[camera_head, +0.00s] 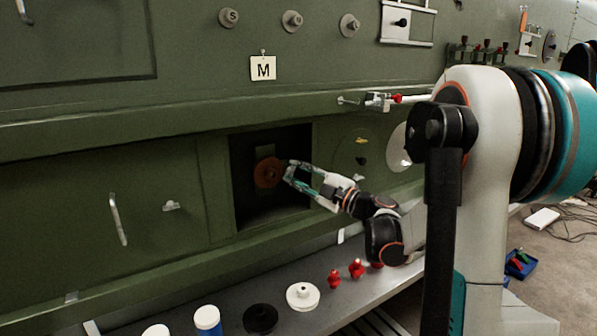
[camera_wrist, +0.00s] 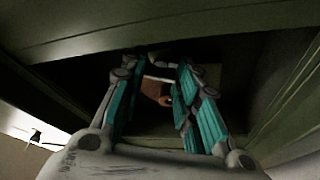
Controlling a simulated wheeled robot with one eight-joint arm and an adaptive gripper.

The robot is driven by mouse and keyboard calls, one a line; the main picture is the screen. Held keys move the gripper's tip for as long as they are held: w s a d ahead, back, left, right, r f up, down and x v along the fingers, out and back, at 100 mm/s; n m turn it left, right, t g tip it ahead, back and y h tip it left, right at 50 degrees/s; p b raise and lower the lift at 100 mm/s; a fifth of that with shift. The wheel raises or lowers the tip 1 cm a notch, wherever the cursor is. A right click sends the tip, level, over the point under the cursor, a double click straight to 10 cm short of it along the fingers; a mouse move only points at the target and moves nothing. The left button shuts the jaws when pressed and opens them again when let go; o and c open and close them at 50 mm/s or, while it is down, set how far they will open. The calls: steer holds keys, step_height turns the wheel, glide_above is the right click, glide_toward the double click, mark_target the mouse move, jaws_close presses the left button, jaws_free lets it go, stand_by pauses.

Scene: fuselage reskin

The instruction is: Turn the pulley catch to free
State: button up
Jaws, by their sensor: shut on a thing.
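A rust-brown round pulley (camera_head: 268,172) sits inside a dark square opening in the green fuselage panel. My gripper (camera_head: 289,172) reaches into the opening from the right, with its fingertips at the pulley's right edge. In the wrist view my gripper (camera_wrist: 163,68) has its teal-padded fingers on either side of a small pale bar, which I take to be the pulley catch (camera_wrist: 158,79). A reddish-brown part of the pulley (camera_wrist: 157,93) shows between the fingers. The catch is small and dark here, and its turn angle cannot be told.
The opening's frame (camera_head: 220,185) is close around my gripper. Below it, a grey bench (camera_head: 225,285) holds a white flanged part (camera_head: 303,295), a black disc (camera_head: 260,318), a blue-and-white cylinder (camera_head: 208,320) and red knobs (camera_head: 356,268).

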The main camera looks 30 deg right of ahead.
steer(key=n+g+p, duration=0.2)
steer(key=n, duration=0.3)
steer(key=shift+r, duration=0.2)
stand_by(0.4)
steer(key=o, duration=1.1)
steer(key=shift+s+d, duration=0.1)
steer(key=v, duration=1.1)
steer(key=shift+s+d+r, duration=0.1)
steer(key=shift+s+d, duration=0.05)
steer(key=shift+s, duration=0.2)
